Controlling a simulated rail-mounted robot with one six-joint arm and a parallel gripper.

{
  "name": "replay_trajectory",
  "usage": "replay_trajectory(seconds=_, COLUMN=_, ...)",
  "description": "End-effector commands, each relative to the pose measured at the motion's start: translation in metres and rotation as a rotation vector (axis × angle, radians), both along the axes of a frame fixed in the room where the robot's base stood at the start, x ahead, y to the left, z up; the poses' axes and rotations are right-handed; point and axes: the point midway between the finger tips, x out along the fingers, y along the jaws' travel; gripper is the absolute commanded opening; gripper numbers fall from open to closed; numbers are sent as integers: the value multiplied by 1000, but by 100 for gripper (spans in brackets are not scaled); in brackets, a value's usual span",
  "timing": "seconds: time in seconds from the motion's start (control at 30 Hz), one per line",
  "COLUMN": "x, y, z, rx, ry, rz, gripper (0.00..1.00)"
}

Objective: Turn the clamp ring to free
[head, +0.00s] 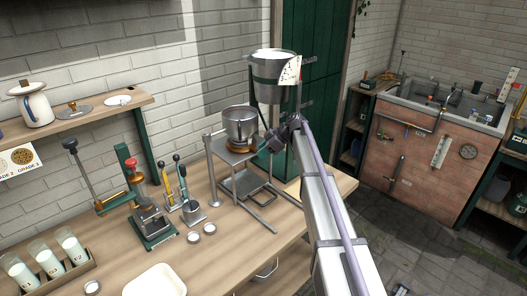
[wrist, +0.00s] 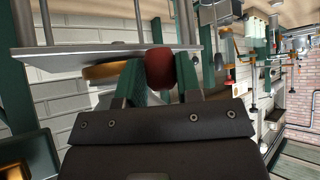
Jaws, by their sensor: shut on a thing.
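The clamp ring is a brass-coloured ring (head: 240,144) under the steel bowl (head: 240,125) on a metal stand. In the wrist view its brass edge (wrist: 107,71) shows next to a grey plate (wrist: 60,58). A dark red knob (wrist: 160,68) is beside the ring, between the green fingers of my gripper (wrist: 158,82). My gripper is shut on this knob. In the head view my gripper (head: 279,136) is just right of the bowl and stand, and the knob cannot be made out. Whether knob and ring join is partly hidden by a finger.
A grey bucket (head: 272,75) with white contents hangs above and right of the bowl. A green-based press (head: 150,222), lever tools (head: 185,195) and milk bottles (head: 45,260) stand on the wooden bench (head: 240,255). A brick sink (head: 415,165) is at the right.

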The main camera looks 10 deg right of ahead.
Motion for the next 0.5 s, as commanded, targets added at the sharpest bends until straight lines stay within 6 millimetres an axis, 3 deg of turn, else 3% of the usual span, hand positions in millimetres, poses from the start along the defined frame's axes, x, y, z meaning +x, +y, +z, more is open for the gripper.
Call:
replay_trajectory(seconds=0.03, x=0, y=3, z=-1, rx=0, ry=1, rz=5, gripper=0)
replay_trajectory(seconds=0.07, x=0, y=3, z=-1, rx=0, ry=1, rz=5, gripper=34)
replay_trajectory(seconds=0.1, x=0, y=3, z=-1, rx=0, ry=1, rz=5, gripper=38)
replay_trajectory(seconds=0.3, x=0, y=2, z=0, rx=0, ry=1, rz=2, gripper=55)
replay_trajectory(seconds=0.5, x=0, y=1, z=0, rx=0, ry=0, rz=1, gripper=55)
